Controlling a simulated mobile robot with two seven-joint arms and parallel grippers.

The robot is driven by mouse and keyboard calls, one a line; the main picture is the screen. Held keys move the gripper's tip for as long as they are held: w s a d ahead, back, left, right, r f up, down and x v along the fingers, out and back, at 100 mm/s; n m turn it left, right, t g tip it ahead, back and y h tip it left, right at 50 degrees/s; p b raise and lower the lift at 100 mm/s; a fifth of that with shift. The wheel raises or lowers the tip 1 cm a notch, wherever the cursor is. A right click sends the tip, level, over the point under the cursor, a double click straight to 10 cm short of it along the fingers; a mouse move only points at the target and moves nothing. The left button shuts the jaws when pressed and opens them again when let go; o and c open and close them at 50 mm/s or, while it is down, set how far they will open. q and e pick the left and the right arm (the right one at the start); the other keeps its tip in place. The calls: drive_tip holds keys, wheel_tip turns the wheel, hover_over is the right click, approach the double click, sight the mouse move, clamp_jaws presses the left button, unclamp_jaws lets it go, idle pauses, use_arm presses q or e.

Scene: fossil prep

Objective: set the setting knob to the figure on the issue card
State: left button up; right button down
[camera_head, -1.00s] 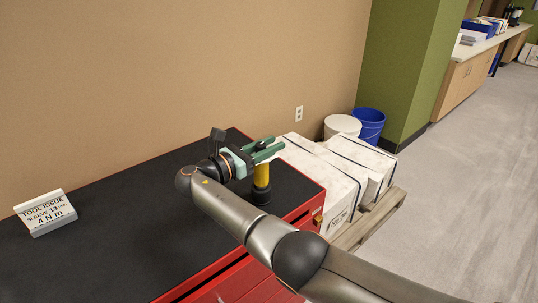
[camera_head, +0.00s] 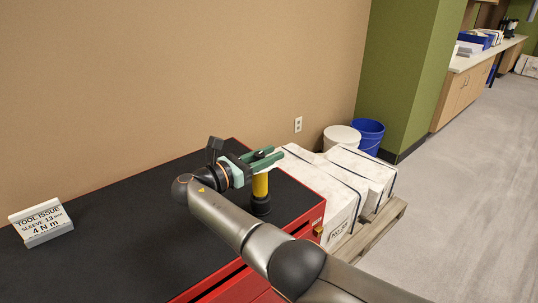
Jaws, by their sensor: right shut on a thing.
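The issue card (camera_head: 41,223) stands at the left on the black top of the red cabinet. It reads "TOOL ISSUE, SLEEVE 13 mm, 4 N m". My right gripper (camera_head: 264,159), with green fingers, is shut at the top of an upright yellow and black tool (camera_head: 261,188). The tool's black base meets the black cabinet top near its right end. The setting knob cannot be told apart; the gripper covers the tool's upper end. No scale figures on the tool can be read. My left gripper is not in view.
The black cabinet top (camera_head: 110,240) is clear between the card and my right arm. White strapped blocks (camera_head: 335,190) on a wooden pallet stand right of the cabinet. A white bucket (camera_head: 341,137) and a blue bin (camera_head: 368,134) stand behind them.

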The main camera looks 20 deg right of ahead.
idle(0.3)
drive_tip(key=c, duration=0.7)
unclamp_jaws()
drive_tip(key=shift+o, duration=0.5)
